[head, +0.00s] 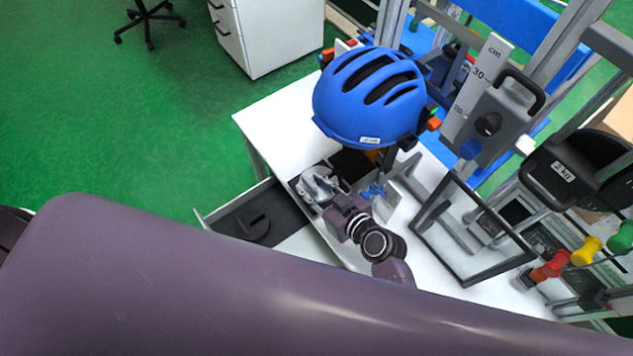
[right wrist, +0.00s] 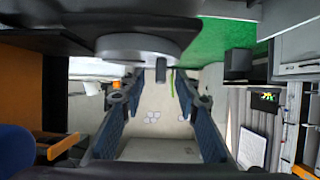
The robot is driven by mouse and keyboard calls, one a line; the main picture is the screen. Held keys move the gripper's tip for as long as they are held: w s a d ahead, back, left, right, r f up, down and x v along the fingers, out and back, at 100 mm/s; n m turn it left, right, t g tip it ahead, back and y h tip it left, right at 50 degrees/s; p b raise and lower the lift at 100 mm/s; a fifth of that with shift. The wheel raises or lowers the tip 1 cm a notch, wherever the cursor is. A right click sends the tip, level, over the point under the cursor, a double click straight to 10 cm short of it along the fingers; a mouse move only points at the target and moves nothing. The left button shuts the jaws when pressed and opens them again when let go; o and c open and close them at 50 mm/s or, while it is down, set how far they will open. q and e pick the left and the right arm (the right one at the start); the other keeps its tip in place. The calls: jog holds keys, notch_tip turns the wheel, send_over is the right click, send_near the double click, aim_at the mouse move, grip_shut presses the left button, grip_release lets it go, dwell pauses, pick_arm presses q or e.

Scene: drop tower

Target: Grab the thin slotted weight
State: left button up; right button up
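A dark, round slotted weight (head: 254,229) lies in the open grey drawer (head: 222,213) under the white table in the head view. I cannot tell its thickness from this angle. My right gripper (head: 320,184) is to the right of the weight and apart from it, over the table's left part near the drawer. In the right wrist view its two blue-padded fingers (right wrist: 154,95) stand apart with nothing between them. A grey round form (right wrist: 138,47) shows at the top of that view; I cannot tell what it is. My left gripper is not in view.
A blue helmet (head: 368,95) hangs above the white table (head: 275,115). A dark rectangular frame (head: 468,276) stands on the table at right.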

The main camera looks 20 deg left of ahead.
grip_shut()
dwell(0.5)
